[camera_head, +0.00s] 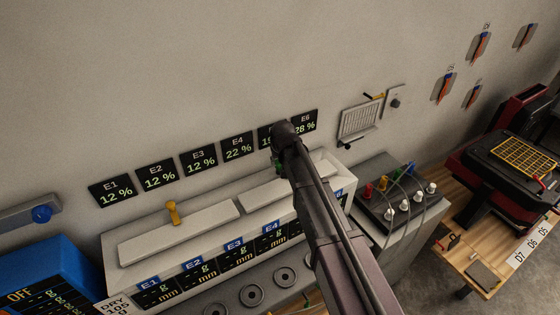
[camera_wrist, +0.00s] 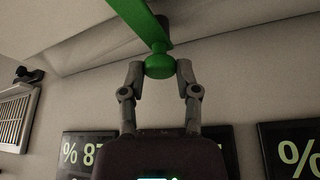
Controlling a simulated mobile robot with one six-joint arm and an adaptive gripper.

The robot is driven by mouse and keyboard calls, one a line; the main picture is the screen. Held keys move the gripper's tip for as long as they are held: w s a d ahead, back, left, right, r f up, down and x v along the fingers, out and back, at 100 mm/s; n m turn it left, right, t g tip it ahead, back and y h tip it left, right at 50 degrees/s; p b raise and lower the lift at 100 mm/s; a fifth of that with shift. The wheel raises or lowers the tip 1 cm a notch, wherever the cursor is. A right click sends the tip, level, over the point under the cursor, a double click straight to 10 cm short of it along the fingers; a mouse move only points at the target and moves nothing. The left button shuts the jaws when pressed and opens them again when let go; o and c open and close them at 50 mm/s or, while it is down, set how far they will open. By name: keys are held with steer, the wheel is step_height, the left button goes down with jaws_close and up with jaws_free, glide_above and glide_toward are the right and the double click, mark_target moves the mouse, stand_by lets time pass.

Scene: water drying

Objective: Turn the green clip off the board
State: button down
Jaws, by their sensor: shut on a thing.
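The green clip (camera_wrist: 150,28) shows large in the wrist view, a long bar with a round knob at its near end. My gripper (camera_wrist: 160,66) is shut on the round knob, one finger on each side of it. In the head view, only a bit of the green clip (camera_head: 276,163) shows beside my arm, which hides the rest and my fingertips. The pale board (camera_head: 262,196) lies flat on the white cabinet under that spot. Whether the clip touches the board is hidden.
A second board (camera_head: 150,241) with a yellow clip (camera_head: 173,213) lies to the left. Percent displays (camera_head: 199,160) line the wall close behind my gripper. Open wall lies above the displays.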

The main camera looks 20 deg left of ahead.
steer(key=n+g+y, duration=0.1)
steer(key=n, duration=0.3)
steer(key=shift+n, duration=0.4)
steer(key=n+g+y, duration=0.1)
steer(key=n+g, duration=0.1)
steer(key=n, duration=0.2)
steer(key=shift+w, duration=0.15)
steer(key=n+g, duration=0.1)
steer(key=n, duration=0.3)
steer(key=shift+w+n+g, duration=0.1)
steer(key=shift+n+g, duration=1)
steer(key=shift+n, duration=1.2)
steer(key=shift+d, duration=0.1)
steer(key=shift+c, duration=1.7)
jaws_free()
